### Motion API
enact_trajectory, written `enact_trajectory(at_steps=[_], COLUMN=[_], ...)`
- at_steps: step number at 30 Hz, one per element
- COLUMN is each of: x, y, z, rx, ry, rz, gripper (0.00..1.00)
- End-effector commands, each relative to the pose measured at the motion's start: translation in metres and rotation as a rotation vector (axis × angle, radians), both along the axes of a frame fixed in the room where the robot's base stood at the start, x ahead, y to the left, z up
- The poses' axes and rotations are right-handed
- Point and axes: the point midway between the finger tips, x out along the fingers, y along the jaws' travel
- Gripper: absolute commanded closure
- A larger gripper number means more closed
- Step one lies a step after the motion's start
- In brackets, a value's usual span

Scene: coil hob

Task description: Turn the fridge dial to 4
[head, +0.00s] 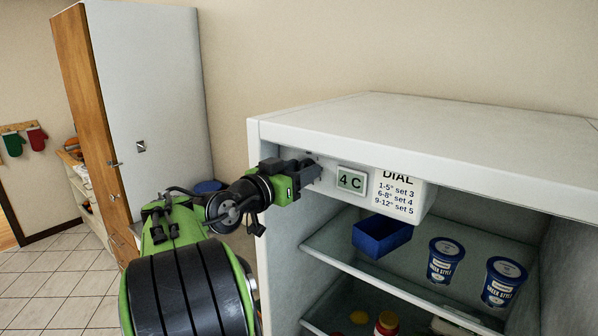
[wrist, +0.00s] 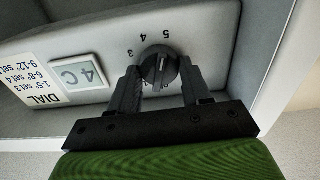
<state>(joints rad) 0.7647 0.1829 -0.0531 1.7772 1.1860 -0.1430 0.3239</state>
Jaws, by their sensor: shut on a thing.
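The fridge dial (wrist: 160,66) is a dark round knob on a white panel in the wrist view, with 3, 4 and 5 printed around it and a 0 partly seen below. A pale line shows on its ridge, but I cannot tell exactly which number it points to. My gripper (wrist: 162,82) is shut on the dial, one finger at each side. In the head view my gripper (head: 312,172) is at the panel under the fridge top and hides the dial. The display (head: 351,181) beside it reads 4 C; it also shows in the wrist view (wrist: 82,73).
A card (head: 398,190) reads DIAL, 1-5° set 3, 6-8° set 4, 9-12° set 5. The open fridge (head: 440,112) holds a blue bin (head: 381,236) and two blue tubs (head: 445,260) on a glass shelf. A tall cabinet (head: 150,95) stands at left.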

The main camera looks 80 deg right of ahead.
Motion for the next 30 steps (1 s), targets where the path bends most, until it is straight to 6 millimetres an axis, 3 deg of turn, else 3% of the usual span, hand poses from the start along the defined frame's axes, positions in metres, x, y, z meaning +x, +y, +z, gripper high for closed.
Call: enact_trajectory(at_steps=[21, 30], x=[0.0028, 0.0029], y=[-0.0006, -0.0009], z=[-0.0002, -0.0007], rx=[0.197, 0.248], ry=[0.458, 0.576], rz=[0.001, 0.001], gripper=[0.83, 0.83])
